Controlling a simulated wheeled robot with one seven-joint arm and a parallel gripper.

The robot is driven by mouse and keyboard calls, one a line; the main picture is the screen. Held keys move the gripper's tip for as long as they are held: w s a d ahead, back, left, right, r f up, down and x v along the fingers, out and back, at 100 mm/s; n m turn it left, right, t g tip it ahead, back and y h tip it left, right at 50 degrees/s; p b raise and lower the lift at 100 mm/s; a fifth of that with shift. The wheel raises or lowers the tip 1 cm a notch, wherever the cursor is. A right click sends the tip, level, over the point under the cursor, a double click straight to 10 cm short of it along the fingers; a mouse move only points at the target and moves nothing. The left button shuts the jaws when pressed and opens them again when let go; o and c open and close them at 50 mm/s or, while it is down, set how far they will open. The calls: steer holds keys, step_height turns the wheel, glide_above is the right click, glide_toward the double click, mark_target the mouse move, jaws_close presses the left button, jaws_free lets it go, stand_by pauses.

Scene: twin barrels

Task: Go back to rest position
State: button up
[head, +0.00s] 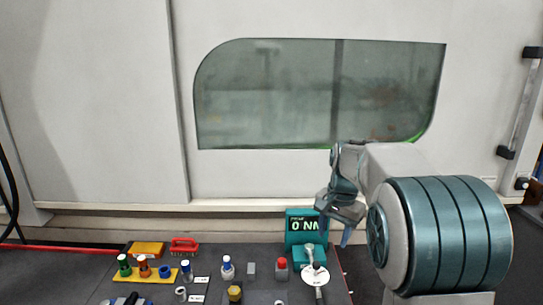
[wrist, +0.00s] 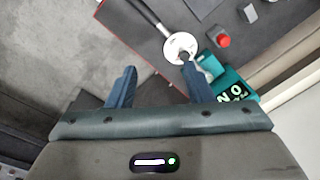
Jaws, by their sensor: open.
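A round white disc with a dark-handled tool (wrist: 181,46) lies beyond the right finger. The disc also shows in the head view (head: 315,275).
A white machine wall with a window (head: 270,95) stands behind. Open floor (wrist: 50,50) lies beside the table.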

steer(key=s+f+n+t, duration=0.1)
steer(key=s+n, duration=0.3)
steer(key=s, duration=0.9)
steer(key=s+a+f+n+t, duration=0.1)
steer(key=s+f+n, duration=0.2)
steer(key=s, duration=1)
steer(key=shift+s+a+n+h, duration=0.2)
steer(key=shift+n+h, duration=0.1)
steer(key=shift+n, duration=0.1)
